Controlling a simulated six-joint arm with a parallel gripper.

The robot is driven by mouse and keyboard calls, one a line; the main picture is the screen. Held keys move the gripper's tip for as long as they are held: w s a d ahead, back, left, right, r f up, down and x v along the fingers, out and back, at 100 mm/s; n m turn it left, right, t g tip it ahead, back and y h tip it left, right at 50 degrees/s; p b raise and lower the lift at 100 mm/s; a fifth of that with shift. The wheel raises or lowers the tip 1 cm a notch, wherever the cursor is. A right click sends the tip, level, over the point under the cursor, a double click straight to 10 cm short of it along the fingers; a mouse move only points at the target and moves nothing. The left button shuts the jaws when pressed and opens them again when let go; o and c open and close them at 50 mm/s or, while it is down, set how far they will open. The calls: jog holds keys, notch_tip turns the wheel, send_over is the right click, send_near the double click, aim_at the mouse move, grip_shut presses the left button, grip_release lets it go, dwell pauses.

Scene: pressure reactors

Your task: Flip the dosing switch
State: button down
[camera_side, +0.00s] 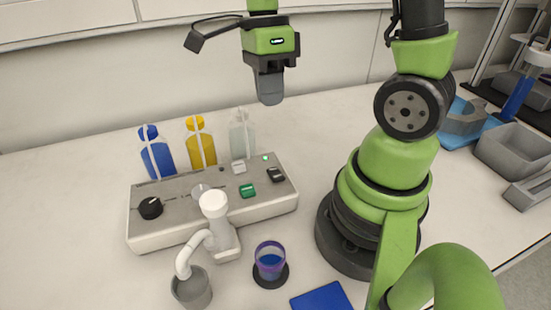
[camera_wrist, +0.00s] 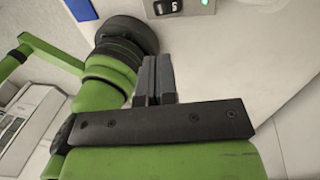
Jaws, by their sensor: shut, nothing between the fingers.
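The dosing panel (camera_side: 180,215) is a pale box with a grey top. A black rocker switch (camera_side: 276,174) sits at its right end, near a small lit green light (camera_side: 265,156). A green button (camera_side: 247,190) and a white button (camera_side: 238,167) lie to its left. In the wrist view a dark switch (camera_wrist: 168,6) and a lit green light (camera_wrist: 205,3) show at the top edge, partly cut off. My gripper (camera_side: 270,92) hangs above the panel's right end, pointing down and apart from it. Its fingers are together and empty, as the wrist view (camera_wrist: 154,75) also shows.
Blue (camera_side: 157,155), yellow (camera_side: 201,146) and clear (camera_side: 242,136) bottles stand behind the panel. A black knob (camera_side: 150,208) is at its left. A white spout (camera_side: 213,222), a grey cup (camera_side: 192,289) and a purple-rimmed cup (camera_side: 270,262) are in front.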

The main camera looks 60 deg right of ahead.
aim_at(274, 172)
jog(key=f, duration=0.4)
jog(key=s+a+f, duration=0.1)
jog(key=f, duration=0.3)
jog(key=s+a+f, duration=0.1)
jog(key=f, duration=0.4)
jog(key=shift+f, duration=0.1)
jog(key=shift+s+a+f, duration=0.1)
jog(key=shift+f, duration=0.05)
jog(key=shift+w+d, duration=0.6)
jog(key=shift+w, duration=0.05)
jog(key=shift+r, duration=0.25)
notch_tip(274, 172, up, 14)
jog(key=w+d, duration=0.2)
jog(key=shift+f, duration=0.25)
jog(key=shift+s, duration=0.1)
dwell(0.3)
